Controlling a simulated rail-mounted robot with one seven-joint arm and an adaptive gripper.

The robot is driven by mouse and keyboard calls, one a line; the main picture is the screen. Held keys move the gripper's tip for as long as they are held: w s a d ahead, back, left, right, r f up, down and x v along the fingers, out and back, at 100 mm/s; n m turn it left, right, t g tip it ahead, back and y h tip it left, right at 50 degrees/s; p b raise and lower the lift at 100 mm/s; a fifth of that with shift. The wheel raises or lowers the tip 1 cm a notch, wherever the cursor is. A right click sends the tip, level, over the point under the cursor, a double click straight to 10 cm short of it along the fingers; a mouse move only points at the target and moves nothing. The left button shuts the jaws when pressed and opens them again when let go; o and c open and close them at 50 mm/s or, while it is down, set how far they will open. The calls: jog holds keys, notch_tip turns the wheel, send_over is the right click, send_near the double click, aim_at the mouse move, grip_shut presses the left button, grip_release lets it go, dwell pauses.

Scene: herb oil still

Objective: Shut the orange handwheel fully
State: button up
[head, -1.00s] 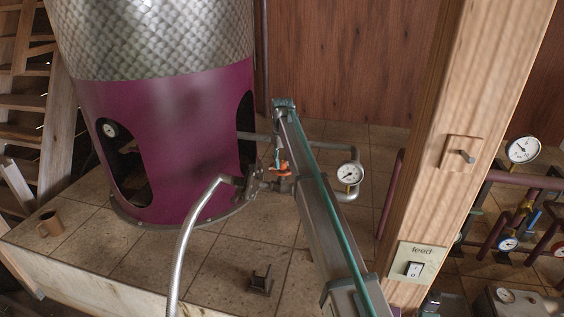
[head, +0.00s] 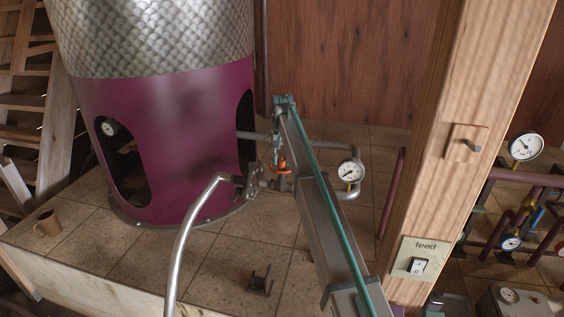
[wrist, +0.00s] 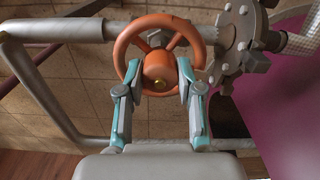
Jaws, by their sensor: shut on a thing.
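The orange handwheel (wrist: 160,84) sits on a valve in the grey pipe, its round hub and spokes facing the wrist camera. My gripper (wrist: 160,71) has its two teal-and-grey fingers on either side of the hub, with the tips at the wheel, and it is shut on the wheel. In the head view the handwheel (head: 283,167) is small and partly hidden, just left of my arm. My gripper (head: 277,150) reaches down to it from above there. How far the valve is turned cannot be told.
A bolted flange (wrist: 238,45) and the purple still (head: 175,150) stand close to the valve. A pressure gauge (head: 350,172) is right of my arm. A bent silver pipe (head: 188,220) rises in front.

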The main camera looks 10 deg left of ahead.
aim_at(282, 159)
jog(key=m+b, duration=0.1)
jog(key=m, duration=0.3)
jog(key=shift+m, duration=0.3)
jog(key=m, duration=0.3)
jog(key=shift+m, duration=0.3)
jog(key=m+b, duration=0.1)
jog(key=m, duration=0.3)
jog(key=shift+m, duration=1.9)
jog(key=o, duration=1.2)
jog(key=shift+c, duration=0.2)
jog(key=shift+r, duration=0.1)
notch_tip(282, 159, up, 12)
